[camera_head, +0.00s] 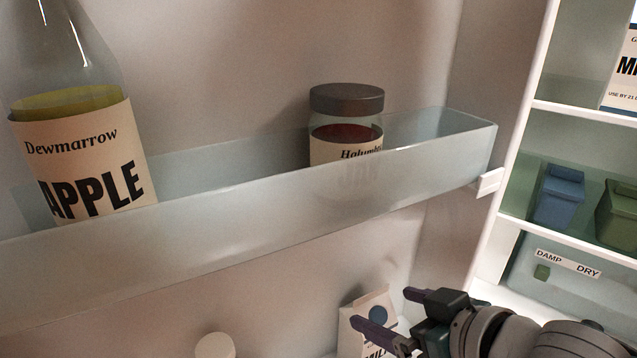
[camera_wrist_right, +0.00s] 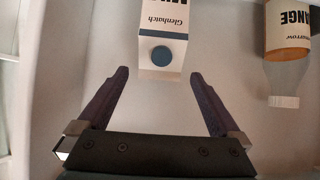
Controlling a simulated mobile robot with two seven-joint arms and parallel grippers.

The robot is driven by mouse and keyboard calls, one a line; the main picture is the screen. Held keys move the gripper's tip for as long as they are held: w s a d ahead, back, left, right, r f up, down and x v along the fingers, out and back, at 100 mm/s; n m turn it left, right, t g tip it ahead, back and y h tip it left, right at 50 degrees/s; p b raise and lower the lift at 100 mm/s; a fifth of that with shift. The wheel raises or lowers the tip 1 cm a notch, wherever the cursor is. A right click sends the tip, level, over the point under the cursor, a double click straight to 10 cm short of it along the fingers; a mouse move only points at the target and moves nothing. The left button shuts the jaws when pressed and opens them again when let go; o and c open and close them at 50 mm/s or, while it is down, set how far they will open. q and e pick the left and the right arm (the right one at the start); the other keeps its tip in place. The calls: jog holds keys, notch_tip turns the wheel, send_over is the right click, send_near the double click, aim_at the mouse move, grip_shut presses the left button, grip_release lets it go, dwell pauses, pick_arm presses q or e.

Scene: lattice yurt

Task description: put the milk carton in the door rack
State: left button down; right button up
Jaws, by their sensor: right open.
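A white milk carton (camera_head: 366,347) with a blue round cap stands low on the door side, below the clear door rack (camera_head: 250,225), at the bottom of the head view. In the right wrist view the carton (camera_wrist_right: 163,22) is centred just beyond my fingertips, its cap facing me. My right gripper (camera_head: 388,310) is open, its dark purple fingers at the carton's top, one to each side; in the wrist view the gripper (camera_wrist_right: 160,73) holds nothing. The carton's lower part is out of the head view. My left gripper is not in view.
The rack holds an apple bottle (camera_head: 85,150) at left and a dark-lidded jar (camera_head: 346,125) toward the right; space between them and right of the jar is free. An orange bottle (camera_wrist_right: 285,55) stands beside the carton. Fridge shelves at right hold another carton (camera_head: 622,70) and bins (camera_head: 558,195).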

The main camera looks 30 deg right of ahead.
pick_arm(q)
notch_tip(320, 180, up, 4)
jog(key=p, duration=0.3)
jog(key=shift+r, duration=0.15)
pick_arm(e)
jog(key=s+a+r+n+g, duration=0.1)
jog(key=s+a+r+g, duration=0.2)
jog(key=s+r, duration=0.2)
jog(key=s+a+r+g, duration=0.3)
jog(key=s+r, duration=0.3)
jog(key=s, duration=0.5)
jog(key=shift+s+a+n+g, duration=0.25)
jog(key=shift+n+g, duration=0.15)
jog(key=shift+g, duration=0.4)
